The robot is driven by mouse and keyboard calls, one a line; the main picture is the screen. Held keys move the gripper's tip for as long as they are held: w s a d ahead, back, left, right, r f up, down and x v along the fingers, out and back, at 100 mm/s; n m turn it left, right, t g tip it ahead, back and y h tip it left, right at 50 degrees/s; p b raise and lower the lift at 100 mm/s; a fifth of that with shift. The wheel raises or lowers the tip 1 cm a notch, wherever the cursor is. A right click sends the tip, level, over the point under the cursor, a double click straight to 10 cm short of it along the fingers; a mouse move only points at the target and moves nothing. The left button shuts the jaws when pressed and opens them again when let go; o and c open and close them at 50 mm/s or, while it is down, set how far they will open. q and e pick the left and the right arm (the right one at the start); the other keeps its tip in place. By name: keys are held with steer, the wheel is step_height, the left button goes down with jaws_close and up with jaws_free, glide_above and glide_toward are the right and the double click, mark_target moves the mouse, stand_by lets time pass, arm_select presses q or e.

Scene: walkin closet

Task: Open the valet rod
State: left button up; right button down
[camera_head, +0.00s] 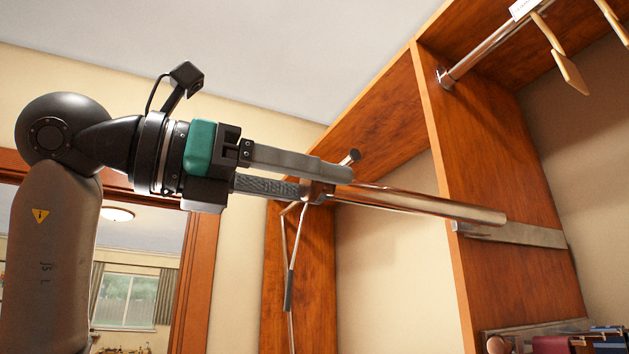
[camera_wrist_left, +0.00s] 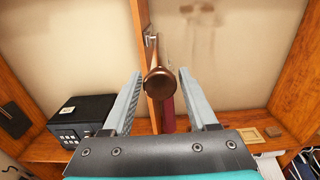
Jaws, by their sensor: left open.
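The valet rod (camera_head: 425,203) looks like a shiny metal rod running from near my left fingertips toward the wooden divider panel on the right. In the left wrist view a round, brownish knob-like end (camera_wrist_left: 160,84) faces the camera. My left gripper (camera_head: 328,181) is open, with its two grey fingers apart around the near end of the rod. In the left wrist view the gripper (camera_wrist_left: 160,73) has one finger on each side of the round end, with visible gaps. My right gripper is not in view.
The wooden divider panel (camera_head: 490,180) carries a flat metal bracket (camera_head: 520,236). A hanging rail (camera_head: 490,52) with wooden hangers (camera_head: 570,72) is at upper right. A thin metal piece (camera_head: 291,260) hangs below the fingers. A black safe-like box (camera_wrist_left: 82,117) sits on a shelf.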

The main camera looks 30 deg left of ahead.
arm_select(q)
steer(key=v, duration=1.4)
steer(key=shift+s+a, duration=0.25)
steer(key=shift+s, duration=0.1)
